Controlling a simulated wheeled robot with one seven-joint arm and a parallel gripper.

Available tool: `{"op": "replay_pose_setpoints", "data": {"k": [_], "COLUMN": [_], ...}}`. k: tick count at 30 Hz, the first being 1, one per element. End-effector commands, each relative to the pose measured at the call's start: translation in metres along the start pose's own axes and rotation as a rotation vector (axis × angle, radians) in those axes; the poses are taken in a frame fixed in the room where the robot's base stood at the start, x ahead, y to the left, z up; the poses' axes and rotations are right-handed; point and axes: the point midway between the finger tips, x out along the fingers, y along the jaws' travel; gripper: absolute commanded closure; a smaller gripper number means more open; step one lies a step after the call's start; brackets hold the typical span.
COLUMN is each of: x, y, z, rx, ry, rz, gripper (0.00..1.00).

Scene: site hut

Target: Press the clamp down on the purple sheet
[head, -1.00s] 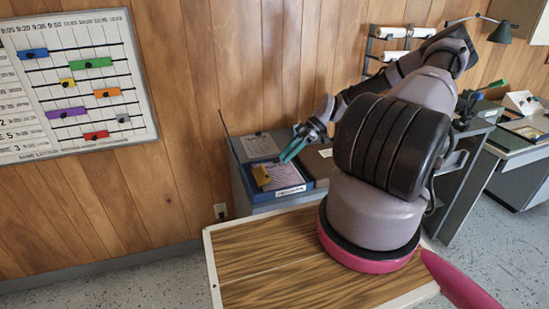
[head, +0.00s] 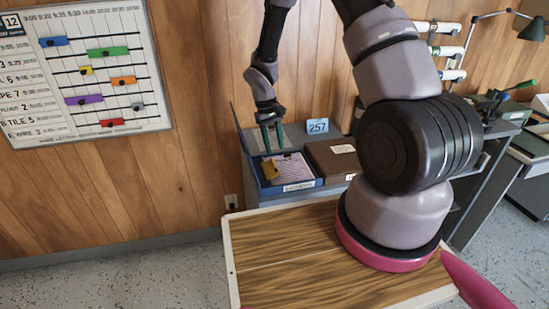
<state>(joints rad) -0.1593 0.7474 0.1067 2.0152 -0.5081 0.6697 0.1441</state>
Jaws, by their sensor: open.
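A pale purple sheet (head: 296,168) with faint lines lies in a blue tray (head: 303,186) on the grey cabinet by the wall. A yellow clamp (head: 270,171) stands at the sheet's left edge; whether it touches the sheet is too small to tell. My gripper (head: 271,138), with teal fingers, points down at the back of the tray, behind and above the clamp. It is open and empty. Its height over the tray is hard to judge.
A brown box (head: 333,160) stands right of the tray, with a blue 257 sign (head: 317,126) behind it. A wood-topped surface (head: 290,254) lies in front, and a wall chart (head: 92,75) hangs at the left.

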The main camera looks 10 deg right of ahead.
Motion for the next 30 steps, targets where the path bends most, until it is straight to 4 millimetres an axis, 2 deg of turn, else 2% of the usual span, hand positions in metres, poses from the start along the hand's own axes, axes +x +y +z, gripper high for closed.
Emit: {"op": "replay_pose_setpoints", "data": {"k": [1,3,6,11,14,24,30], "x": [-0.014,-0.027,-0.040,-0.043,-0.033,0.030,0.054], "y": [-0.008,-0.014,-0.021,-0.024,-0.023,-0.018,-0.016], "z": [-0.004,-0.007,-0.010,-0.013,-0.013,-0.021,-0.024], "rx": [0.047,0.120,0.195,0.241,0.243,0.241,0.241], "ry": [0.033,0.071,0.108,0.129,0.127,0.126,0.128], "rz": [0.027,0.050,0.066,0.072,0.072,0.072,0.071], "gripper": [0.54,0.54,0.54,0.54,0.54,0.54,0.54]}}
